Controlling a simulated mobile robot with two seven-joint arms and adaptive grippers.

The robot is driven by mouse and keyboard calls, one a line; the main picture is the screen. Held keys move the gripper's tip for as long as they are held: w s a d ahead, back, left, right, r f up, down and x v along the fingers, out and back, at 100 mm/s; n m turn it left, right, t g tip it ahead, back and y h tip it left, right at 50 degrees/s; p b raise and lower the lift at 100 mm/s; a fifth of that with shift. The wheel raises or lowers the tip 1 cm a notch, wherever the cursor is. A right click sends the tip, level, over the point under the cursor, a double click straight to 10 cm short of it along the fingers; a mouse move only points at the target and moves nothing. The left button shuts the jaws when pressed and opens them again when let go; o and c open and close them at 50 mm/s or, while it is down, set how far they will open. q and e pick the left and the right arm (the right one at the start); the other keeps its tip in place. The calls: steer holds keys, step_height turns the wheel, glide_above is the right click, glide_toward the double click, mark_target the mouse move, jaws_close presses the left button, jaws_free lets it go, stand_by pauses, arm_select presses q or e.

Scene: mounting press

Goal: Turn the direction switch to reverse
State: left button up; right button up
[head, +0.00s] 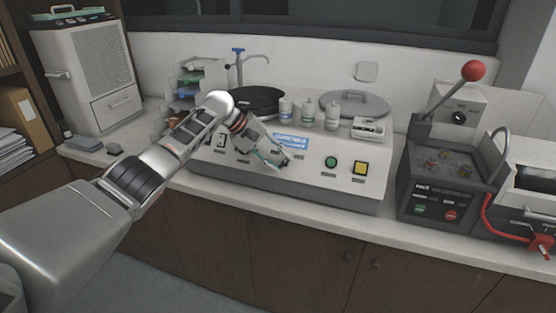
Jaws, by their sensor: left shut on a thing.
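The grey polishing machine (305,180) stands on the counter with its sloped control panel facing me. My left gripper (279,162) is at the middle of this panel, just below a blue label (291,142). Its fingers are closed on a small control there, which looks to be the direction switch. The gripper hides the switch, so I cannot tell which way it points. My right gripper is not in view.
Several small bottles (308,113) and a round grey lid (354,103) stand on top of the machine, behind the panel. A mounting press (444,180) with a red-balled lever (473,71) stands to the right. The counter's front edge (300,208) is clear.

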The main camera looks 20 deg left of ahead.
arm_select(q)
steer(key=shift+m+g+y, duration=0.3)
steer(key=shift+m+y, duration=0.3)
steer(key=shift+m, duration=0.1)
steer(key=shift+r, duration=0.1)
steer(key=o, duration=1.1)
steer(key=shift+w, duration=0.1)
steer(key=v, duration=1.2)
steer(key=shift+d, duration=0.15)
